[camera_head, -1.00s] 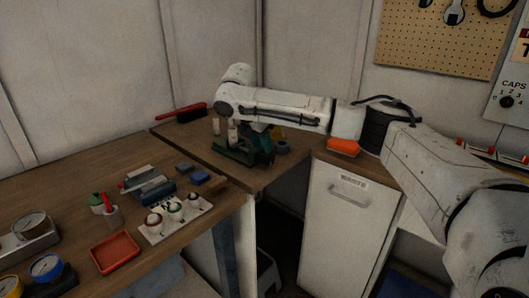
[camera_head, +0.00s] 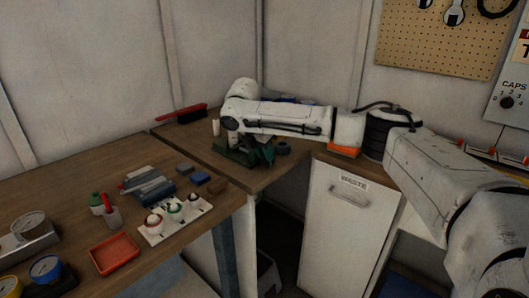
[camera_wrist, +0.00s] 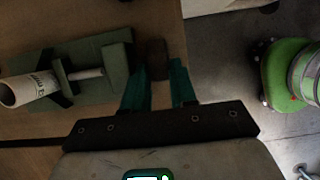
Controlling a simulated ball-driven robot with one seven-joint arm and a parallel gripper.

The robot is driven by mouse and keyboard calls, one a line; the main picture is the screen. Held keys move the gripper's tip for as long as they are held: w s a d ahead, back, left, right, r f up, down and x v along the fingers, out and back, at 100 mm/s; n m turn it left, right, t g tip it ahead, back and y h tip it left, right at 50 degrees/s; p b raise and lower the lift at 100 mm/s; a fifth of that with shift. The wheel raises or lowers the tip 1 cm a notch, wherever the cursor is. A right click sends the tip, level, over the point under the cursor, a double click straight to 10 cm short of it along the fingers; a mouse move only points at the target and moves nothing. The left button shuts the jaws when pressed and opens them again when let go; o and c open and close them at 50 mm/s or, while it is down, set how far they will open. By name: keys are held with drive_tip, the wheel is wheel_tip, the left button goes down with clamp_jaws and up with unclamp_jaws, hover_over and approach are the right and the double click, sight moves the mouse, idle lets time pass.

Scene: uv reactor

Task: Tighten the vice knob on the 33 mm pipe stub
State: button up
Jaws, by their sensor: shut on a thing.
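The green vice (camera_wrist: 95,75) is fixed on the wooden bench and fills the left of the wrist view; it also shows in the head view (camera_head: 232,156), partly behind my arm. A pale pipe stub (camera_wrist: 30,88) with small print lies at its jaws on the left. A grey screw rod (camera_wrist: 85,74) runs beside it. The dark brown vice knob (camera_wrist: 157,58) is at the right end of the vice. My gripper (camera_wrist: 158,82) has its teal fingers on either side of the knob, shut on it.
A red-handled brush (camera_head: 182,114) lies behind the vice. To the left are a red tray (camera_head: 115,254), a white plate with several round fittings (camera_head: 190,222) and small blue blocks (camera_head: 200,178). The bench edge drops off beside the waste cabinet (camera_head: 345,215).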

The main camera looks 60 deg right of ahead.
drive_tip(key=shift+r+p, duration=0.15)
drive_tip(key=shift+p, duration=0.35)
clamp_jaws()
drive_tip(key=shift+r+y+p, duration=0.1)
drive_tip(key=shift+y+p, duration=0.3)
drive_tip(key=p, duration=0.2)
drive_tip(key=y+p, duration=0.1)
drive_tip(key=p, duration=0.1)
drive_tip(key=shift+s+d+r, duration=0.1)
drive_tip(key=shift+d+r, duration=0.15)
drive_tip(key=shift+d, duration=0.05)
drive_tip(key=shift+d+t+y+p, duration=0.25)
drive_tip(key=shift+t+y+p, duration=0.15)
drive_tip(key=shift+y+p, duration=0.75)
drive_tip(key=shift+d+f+y, duration=0.15)
drive_tip(key=shift+y, duration=0.2)
drive_tip(key=shift+s+d+f+t+y+b, duration=0.15)
drive_tip(key=shift+d+f+t+y+b, duration=0.25)
drive_tip(key=shift+y, duration=0.5)
drive_tip(key=b, duration=0.1)
drive_tip(key=y+b, duration=0.1)
drive_tip(key=b, duration=0.1)
drive_tip(key=shift+d, duration=0.25)
drive_tip(key=shift+s+d+r+y+b, duration=0.15)
drive_tip(key=shift+y+b, duration=0.45)
drive_tip(key=shift+b, duration=0.65)
